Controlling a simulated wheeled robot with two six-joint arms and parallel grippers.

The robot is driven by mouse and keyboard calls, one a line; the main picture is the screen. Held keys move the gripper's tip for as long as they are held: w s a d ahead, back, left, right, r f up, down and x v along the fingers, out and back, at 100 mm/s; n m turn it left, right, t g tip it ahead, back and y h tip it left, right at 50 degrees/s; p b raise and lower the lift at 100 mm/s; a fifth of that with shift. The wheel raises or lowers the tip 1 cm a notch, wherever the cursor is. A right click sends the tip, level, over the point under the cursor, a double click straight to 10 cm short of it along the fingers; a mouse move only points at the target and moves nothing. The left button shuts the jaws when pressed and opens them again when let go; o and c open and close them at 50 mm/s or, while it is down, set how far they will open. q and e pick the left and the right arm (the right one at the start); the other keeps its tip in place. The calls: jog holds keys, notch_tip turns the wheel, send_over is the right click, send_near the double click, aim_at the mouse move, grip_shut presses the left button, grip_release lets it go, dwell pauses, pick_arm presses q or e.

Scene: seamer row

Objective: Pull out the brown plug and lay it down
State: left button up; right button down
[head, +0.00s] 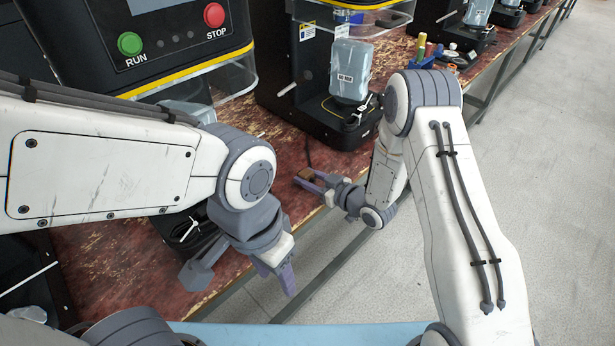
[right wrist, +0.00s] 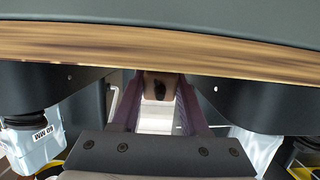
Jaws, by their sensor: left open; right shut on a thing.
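The brown plug (head: 304,174) is a small brown block at the bench's front edge. My right gripper (head: 308,181) is shut on it, one purple finger on either side. A dark cord runs on the bench just behind it. In the right wrist view the plug (right wrist: 157,79) shows between the purple fingers with a dark spot on its face. I cannot tell whether it sits in a socket. My left gripper (head: 240,277) is open and empty, low in the head view, near the bench edge.
The worn red-brown bench (head: 105,265) carries a machine with a green RUN button (head: 130,43) and red STOP button (head: 214,15). Grey floor on the right is clear.

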jog(key=shift+c, duration=1.7)
grip_release()
jog(key=v, duration=1)
jog(key=shift+s+r, duration=0.15)
jog(key=shift+d, duration=0.1)
